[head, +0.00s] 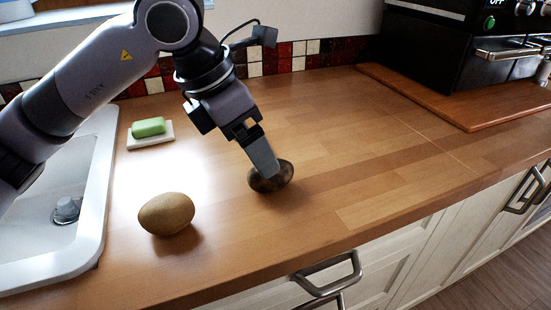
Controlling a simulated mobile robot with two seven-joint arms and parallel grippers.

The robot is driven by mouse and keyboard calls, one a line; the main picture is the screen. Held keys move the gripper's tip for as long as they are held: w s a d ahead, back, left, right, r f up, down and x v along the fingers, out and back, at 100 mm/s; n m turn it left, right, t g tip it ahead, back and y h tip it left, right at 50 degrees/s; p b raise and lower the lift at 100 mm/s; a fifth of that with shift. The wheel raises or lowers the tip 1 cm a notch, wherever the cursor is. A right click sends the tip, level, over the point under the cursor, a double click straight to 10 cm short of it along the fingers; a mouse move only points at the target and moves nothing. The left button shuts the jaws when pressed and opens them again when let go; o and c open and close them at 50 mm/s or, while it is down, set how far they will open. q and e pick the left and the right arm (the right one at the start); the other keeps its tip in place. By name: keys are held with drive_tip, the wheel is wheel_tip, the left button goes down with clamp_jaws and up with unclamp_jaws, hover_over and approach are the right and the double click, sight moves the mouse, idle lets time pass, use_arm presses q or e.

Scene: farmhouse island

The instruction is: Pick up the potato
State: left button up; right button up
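Two roundish items lie on the wooden counter. One is a plain tan-brown oval (166,214), potato-like, near the front left beside the sink. The other is a darker, mottled brown-black oval (280,181), further right. I cannot tell for certain which is the potato. My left gripper (265,167) points down at the dark oval, its visible finger overlapping the top and left of it. The other finger is hidden, so I cannot tell whether it grips the item. The dark oval appears to rest on the counter. My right gripper is not in view.
A white sink (103,190) is at the left. A green soap bar (148,127) sits on a white dish (151,140) behind the tan oval. The counter's middle right is clear.

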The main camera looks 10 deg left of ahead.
use_arm(q)
drive_tip(key=x, duration=0.7)
drive_tip(key=shift+r, duration=0.1)
drive_tip(key=c, duration=1.2)
